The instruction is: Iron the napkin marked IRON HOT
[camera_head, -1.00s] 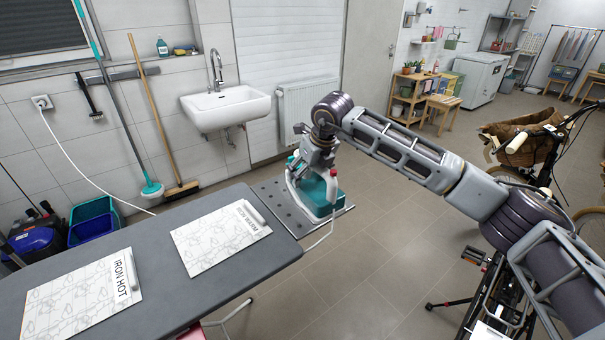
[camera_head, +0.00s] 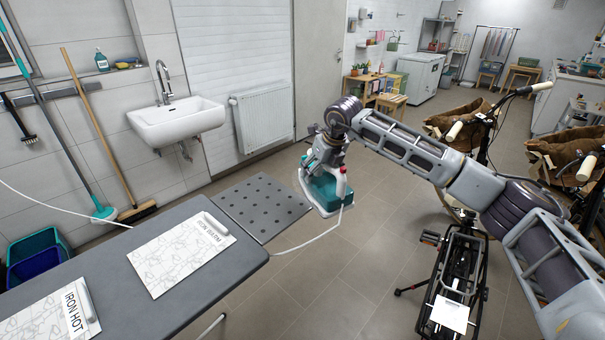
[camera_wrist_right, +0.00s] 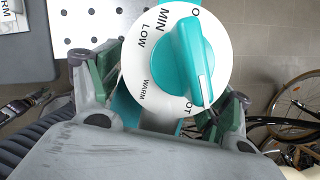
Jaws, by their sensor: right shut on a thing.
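My right gripper (camera_head: 322,160) is shut on the teal and white iron (camera_head: 325,188) and holds it in the air, just right of the perforated rest plate (camera_head: 262,205). In the right wrist view the iron's temperature dial (camera_wrist_right: 150,50) reads O, MIN, LOW, WARM and a partly hidden word ending in OT. The white line on its teal knob (camera_wrist_right: 190,60) points down beside that word. The napkin marked IRON HOT (camera_head: 40,318) lies on the ironing board (camera_head: 140,222) at lower left, cut off by the frame. My left gripper is not in view.
A second napkin, marked IRON WARM (camera_head: 180,258), lies on the board between the IRON HOT napkin and the rest plate. The iron's white cord (camera_head: 318,238) trails to the board's underside. A bicycle (camera_head: 455,270) stands at right, below my arm.

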